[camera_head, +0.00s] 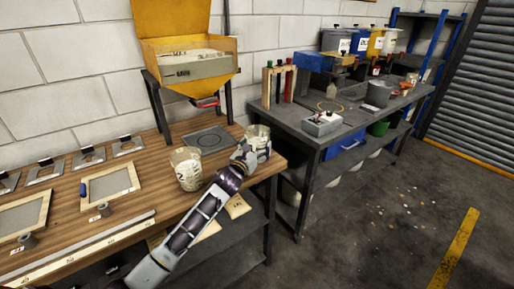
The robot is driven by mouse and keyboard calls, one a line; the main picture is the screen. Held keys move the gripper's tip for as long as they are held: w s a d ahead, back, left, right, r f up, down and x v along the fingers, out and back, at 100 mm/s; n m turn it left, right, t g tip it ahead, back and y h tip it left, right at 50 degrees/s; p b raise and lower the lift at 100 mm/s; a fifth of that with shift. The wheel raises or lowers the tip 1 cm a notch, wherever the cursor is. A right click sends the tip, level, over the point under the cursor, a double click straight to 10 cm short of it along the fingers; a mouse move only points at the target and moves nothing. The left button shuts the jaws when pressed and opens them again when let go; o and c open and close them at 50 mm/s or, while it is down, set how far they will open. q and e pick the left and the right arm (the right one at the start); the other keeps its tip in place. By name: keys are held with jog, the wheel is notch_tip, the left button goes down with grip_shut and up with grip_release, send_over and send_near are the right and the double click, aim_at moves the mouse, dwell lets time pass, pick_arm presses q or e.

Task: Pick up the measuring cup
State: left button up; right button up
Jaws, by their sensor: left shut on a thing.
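A clear measuring cup (258,134) with pale contents shows at the right end of the wooden bench (140,200). My left gripper (251,153) is at the front of this cup and shut on it, and the fingers hide its lower part. I cannot tell whether its base touches the bench. A second clear cup (187,168) with dark markings and pale contents stands upright on the bench, left of my gripper and apart from it. My right gripper is not in view.
A dark square plate (207,139) lies behind the cups, below a yellow hopper (187,62) on legs. Framed screens (110,184) and small plates lie at left. A grey workbench (340,125) with bins stands at right. The floor (380,220) at right is mostly open.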

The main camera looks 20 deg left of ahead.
aim_at(256, 126)
pick_arm(q)
jog(key=shift+r, duration=0.25)
jog(key=shift+r, duration=0.8)
notch_tip(256, 126, up, 8)
jog(key=p, duration=0.1)
jog(key=shift+p, duration=0.3)
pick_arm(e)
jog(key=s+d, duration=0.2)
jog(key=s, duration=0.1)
pick_arm(q)
jog(key=shift+r, duration=0.15)
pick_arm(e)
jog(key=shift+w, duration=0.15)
